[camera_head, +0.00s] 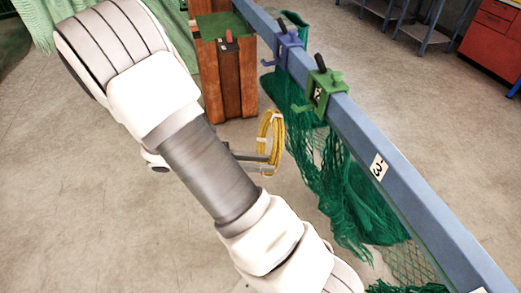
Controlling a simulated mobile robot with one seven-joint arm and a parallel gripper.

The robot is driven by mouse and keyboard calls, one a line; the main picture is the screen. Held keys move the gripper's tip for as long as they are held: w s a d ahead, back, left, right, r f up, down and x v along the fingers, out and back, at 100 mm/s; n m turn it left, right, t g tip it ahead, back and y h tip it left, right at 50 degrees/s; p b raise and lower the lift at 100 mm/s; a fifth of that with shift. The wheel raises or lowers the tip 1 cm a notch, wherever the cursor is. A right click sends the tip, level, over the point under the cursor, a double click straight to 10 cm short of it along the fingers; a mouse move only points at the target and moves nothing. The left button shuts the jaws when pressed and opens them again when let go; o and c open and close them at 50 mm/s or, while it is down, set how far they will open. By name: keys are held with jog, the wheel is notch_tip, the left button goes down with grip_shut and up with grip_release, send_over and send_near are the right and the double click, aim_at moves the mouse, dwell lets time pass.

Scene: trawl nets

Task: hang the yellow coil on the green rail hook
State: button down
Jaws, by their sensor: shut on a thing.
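The yellow coil (277,137) is a narrow upright loop with pale ties, near the middle of the head view. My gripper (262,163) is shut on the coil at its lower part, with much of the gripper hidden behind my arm. The green rail hook (323,91) is clamped on the blue rail, up and to the right of the coil in the picture.
The blue rail (400,180) runs diagonally, with a blue-purple hook (289,50) farther along it. Green netting (345,190) hangs below. A wooden stand (228,90) stands behind the coil. A red cabinet (492,42) is at far right. Open floor lies left.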

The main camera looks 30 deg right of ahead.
jog(key=r+h, duration=0.1)
jog(key=w+r+n+t+h, duration=0.1)
jog(key=d+r+n+t+h, duration=0.1)
jog(key=r, duration=0.1)
jog(key=shift+w+h+b, duration=0.35)
jog(key=shift+h+b, duration=0.05)
jog(key=s+d+f+b, duration=0.2)
jog(key=d+f+b, duration=0.1)
jog(key=d, duration=0.7)
jog(key=shift+s+b, duration=0.25)
jog(key=shift+b, duration=0.6)
jog(key=shift+d, duration=0.1)
jog(key=c, duration=0.7)
grip_release()
